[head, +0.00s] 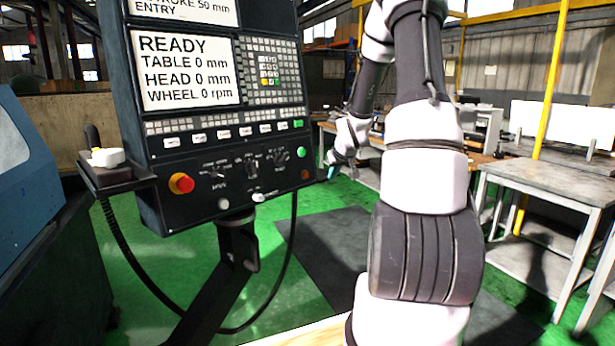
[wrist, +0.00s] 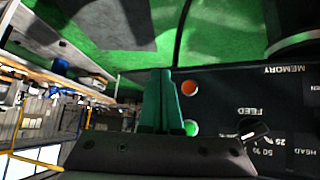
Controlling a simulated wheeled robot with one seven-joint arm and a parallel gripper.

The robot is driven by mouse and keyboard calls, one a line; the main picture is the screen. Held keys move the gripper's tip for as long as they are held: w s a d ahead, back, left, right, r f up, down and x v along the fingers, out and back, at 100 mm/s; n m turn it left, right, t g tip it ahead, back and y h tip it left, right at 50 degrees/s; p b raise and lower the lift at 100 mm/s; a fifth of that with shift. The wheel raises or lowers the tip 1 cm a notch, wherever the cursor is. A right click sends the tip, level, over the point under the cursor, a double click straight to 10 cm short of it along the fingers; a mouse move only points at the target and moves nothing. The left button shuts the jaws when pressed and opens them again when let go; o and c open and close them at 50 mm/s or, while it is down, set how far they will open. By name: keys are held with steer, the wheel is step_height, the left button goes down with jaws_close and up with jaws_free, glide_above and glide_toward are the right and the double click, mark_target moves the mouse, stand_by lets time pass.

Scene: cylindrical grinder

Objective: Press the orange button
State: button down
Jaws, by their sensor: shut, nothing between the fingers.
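The orange button (wrist: 189,88) is a small round button near the edge of the black control panel in the wrist view. It shows dark orange-red at the panel's lower right in the head view (head: 306,174). A lit green button (wrist: 191,128) sits beside it, just above it in the head view (head: 303,152). My gripper (wrist: 161,74) has teal fingers, shut together and empty. In the wrist view the fingertips appear just left of the orange button. In the head view my gripper (head: 330,159) is right of the panel's edge; I see no contact with the button.
The control panel (head: 188,190) stands on a dark post and also has a red emergency knob (head: 181,183), dials and a READY screen (head: 187,70). A small shelf (head: 120,178) sticks out left. Grey tables (head: 545,178) stand at the right. Green floor is open between.

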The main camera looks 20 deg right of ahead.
steer(key=w+a+f, duration=0.1)
steer(key=w+a, duration=0.2)
steer(key=w, duration=0.5)
steer(key=shift+a+f, duration=0.3)
stand_by(1.9)
steer(key=shift+w+a, duration=0.2)
steer(key=shift+w, duration=0.1)
steer(key=shift+w+a+f, duration=0.1)
steer(key=shift+w, duration=0.3)
stand_by(0.6)
steer(key=shift+s, duration=0.1)
steer(key=shift+s+d, duration=0.25)
steer(key=shift+s, duration=0.4)
steer(key=shift+s+d, duration=0.1)
steer(key=shift+s, duration=0.05)
steer(key=shift+s+d+r, duration=0.2)
steer(key=shift+s+d, duration=0.1)
steer(key=shift+s, duration=0.4)
steer(key=shift+s+d+r, duration=0.15)
steer(key=shift+s+d, duration=0.2)
steer(key=shift+s, duration=0.4)
steer(key=shift+s+d+r, duration=0.2)
steer(key=shift+s+d, duration=0.1)
steer(key=shift+s, duration=0.4)
